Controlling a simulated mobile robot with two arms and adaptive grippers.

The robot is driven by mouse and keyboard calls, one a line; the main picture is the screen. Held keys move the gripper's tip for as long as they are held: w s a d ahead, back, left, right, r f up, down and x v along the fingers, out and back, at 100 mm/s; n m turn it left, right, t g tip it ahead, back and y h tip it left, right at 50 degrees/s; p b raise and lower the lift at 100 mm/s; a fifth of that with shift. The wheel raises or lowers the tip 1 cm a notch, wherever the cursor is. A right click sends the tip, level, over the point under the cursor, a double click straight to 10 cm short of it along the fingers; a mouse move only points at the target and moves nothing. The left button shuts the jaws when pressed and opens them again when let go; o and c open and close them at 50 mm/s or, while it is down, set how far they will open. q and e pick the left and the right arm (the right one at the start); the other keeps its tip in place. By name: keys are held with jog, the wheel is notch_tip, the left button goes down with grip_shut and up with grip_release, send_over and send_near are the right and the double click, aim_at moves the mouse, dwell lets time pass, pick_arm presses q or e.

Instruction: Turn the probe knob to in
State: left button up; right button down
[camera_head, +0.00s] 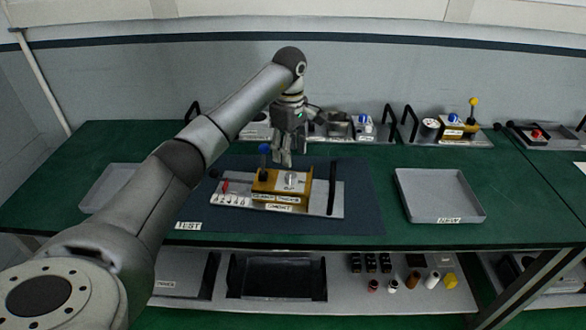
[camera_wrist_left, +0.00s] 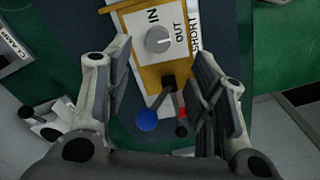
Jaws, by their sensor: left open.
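The probe knob (camera_wrist_left: 158,39) is a round grey dial on a white plate marked IN and OUT, on a yellow block (camera_head: 267,182). A short pale mark on the knob seems to face the OUT side. In the head view the knob is small (camera_head: 291,178). My left gripper (camera_head: 283,160) points down just above the block's back edge. I cannot tell the exact height over the knob. My right gripper is not in view.
A blue-topped lever (camera_head: 264,149) stands at the block's left, close to my fingers; its blue ball (camera_wrist_left: 147,120) shows in the wrist view. A red lever (camera_head: 225,186) is further left. A black handle (camera_head: 332,186) is at right. A grey tray (camera_head: 440,172) lies right of the mat.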

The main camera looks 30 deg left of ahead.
aim_at(291, 175)
pick_arm(q)
notch_tip(291, 175, down, 3)
jog(key=shift+s+d+f+p, duration=0.1)
jog(key=shift+f+p, duration=0.05)
jog(key=shift+p, duration=0.3)
jog(key=shift+f, duration=0.9)
jog(key=f, duration=0.2)
jog(key=f+p, duration=0.1)
jog(key=shift+w+f, duration=0.15)
jog(key=shift+w, duration=0.1)
jog(key=shift+c, duration=1)
jog(key=c, duration=0.9)
jog(key=shift+o, duration=0.2)
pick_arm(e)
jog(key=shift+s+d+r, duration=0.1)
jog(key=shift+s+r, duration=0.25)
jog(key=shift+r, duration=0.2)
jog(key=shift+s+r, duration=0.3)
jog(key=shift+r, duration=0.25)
